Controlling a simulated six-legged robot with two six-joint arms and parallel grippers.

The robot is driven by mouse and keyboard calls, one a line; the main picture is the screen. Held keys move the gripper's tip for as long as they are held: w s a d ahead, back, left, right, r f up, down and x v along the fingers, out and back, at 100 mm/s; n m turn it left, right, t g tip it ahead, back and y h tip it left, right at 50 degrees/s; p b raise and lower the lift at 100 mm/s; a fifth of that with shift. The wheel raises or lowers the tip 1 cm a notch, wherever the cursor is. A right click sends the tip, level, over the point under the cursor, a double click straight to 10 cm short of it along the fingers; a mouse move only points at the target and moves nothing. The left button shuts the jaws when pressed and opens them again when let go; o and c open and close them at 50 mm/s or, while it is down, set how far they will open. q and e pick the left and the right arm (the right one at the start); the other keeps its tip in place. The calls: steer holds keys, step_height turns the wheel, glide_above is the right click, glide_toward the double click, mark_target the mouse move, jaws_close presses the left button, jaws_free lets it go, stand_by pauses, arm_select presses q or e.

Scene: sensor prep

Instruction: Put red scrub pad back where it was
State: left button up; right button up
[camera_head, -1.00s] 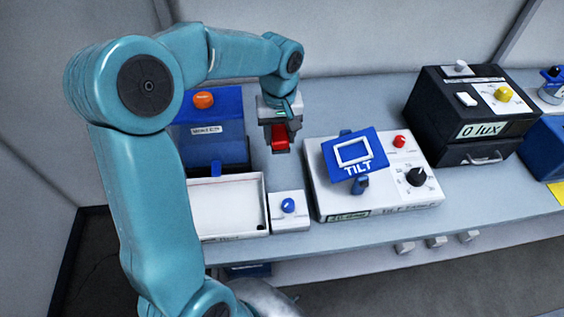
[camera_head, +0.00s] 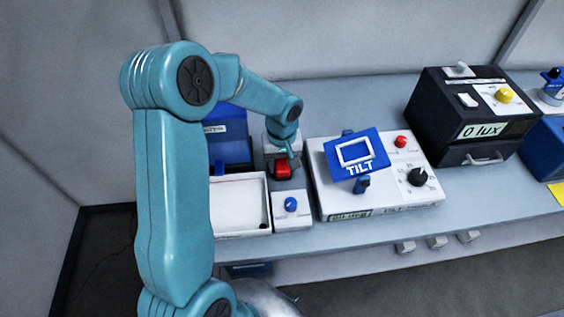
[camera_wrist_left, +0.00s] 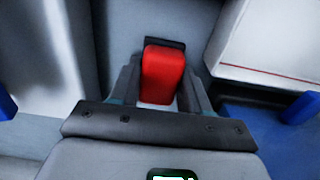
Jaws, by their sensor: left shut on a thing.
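The red scrub pad (camera_head: 283,171) is between the fingers of my left gripper (camera_head: 284,168), which is shut on it. The pad is low over the bench strip between the white tray (camera_head: 266,205) and the tilt table (camera_head: 320,205), behind the small box with a blue knob (camera_head: 291,205). The left wrist view shows the red pad (camera_wrist_left: 163,75) as a block between both fingers of the left gripper (camera_wrist_left: 163,82), with a dark edge beyond it. I cannot tell whether the pad touches the bench. My right gripper is not in view.
A blue box (camera_head: 228,150) stands behind the tray, partly hidden by my left arm. The tilt table carries a blue TILT plate (camera_head: 372,171), a red button and a black dial. A black lux box (camera_head: 440,110) stands further right. The bench (camera_head: 350,95) behind is bare.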

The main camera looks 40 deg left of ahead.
mark_target(282, 163)
arm_select(q)
steer(key=shift+f, duration=0.25)
steer(key=o, duration=1.1)
steer(key=shift+r, duration=0.5)
step_height(282, 163, up, 12)
steer(key=shift+f, duration=0.2)
steer(key=shift+r, duration=0.1)
